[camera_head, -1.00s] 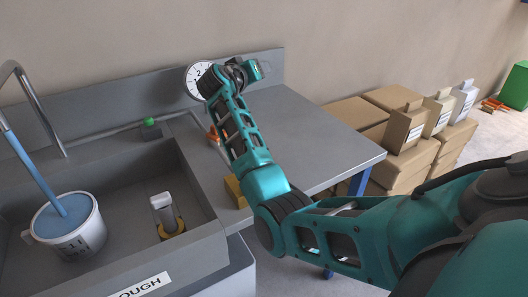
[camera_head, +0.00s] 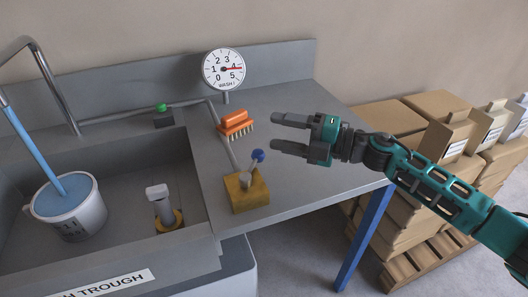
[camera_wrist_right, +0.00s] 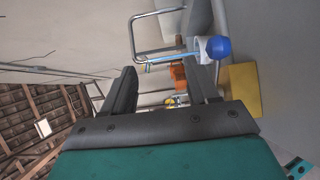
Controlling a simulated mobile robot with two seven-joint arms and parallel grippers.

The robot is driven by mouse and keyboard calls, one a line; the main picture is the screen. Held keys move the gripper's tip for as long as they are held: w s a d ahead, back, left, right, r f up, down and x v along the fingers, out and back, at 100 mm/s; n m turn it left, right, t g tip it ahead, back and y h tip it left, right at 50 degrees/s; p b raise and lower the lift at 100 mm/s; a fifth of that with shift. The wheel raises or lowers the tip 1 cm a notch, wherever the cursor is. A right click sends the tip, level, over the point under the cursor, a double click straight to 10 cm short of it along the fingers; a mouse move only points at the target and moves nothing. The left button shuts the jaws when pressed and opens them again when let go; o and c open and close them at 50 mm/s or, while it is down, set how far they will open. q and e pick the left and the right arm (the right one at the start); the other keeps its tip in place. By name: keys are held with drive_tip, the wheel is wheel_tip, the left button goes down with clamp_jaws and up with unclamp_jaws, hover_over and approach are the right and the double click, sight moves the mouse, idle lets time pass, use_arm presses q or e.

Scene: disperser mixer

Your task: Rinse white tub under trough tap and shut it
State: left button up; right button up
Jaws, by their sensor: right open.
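The white tub (camera_head: 72,212) stands in the trough (camera_head: 135,205) at the left, under the tap (camera_head: 50,85). Blue water runs from the tap into the tub, and the water surface shows near its rim. A lever with a blue knob (camera_head: 258,156) rises from a yellow block (camera_head: 245,190) on the bench right of the trough. The blue knob also shows in the right wrist view (camera_wrist_right: 219,48). My right gripper (camera_head: 273,132) is open and empty above the bench, to the right of the knob and apart from it. My left gripper is not in view.
An orange brush (camera_head: 236,123) lies on the bench behind the lever. A round dial (camera_head: 223,69) stands at the back, its needle near 4 to 5. A pipe with a green button (camera_head: 161,107) runs behind the trough. Cardboard boxes (camera_head: 400,125) are stacked at the right.

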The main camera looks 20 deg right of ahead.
drive_tip(key=b, duration=0.2)
approach(251, 154)
drive_tip(key=w, duration=0.1)
drive_tip(key=w+a+f, duration=0.1)
drive_tip(key=w, duration=0.1)
drive_tip(key=shift+a+f, duration=0.35)
drive_tip(key=x, duration=0.6)
drive_tip(key=shift+w+r, duration=0.1)
drive_tip(key=shift+r, duration=0.05)
drive_tip(key=shift+w+a, duration=0.45)
drive_tip(key=shift+a, duration=0.15)
drive_tip(key=c, duration=0.5)
clamp_jaws()
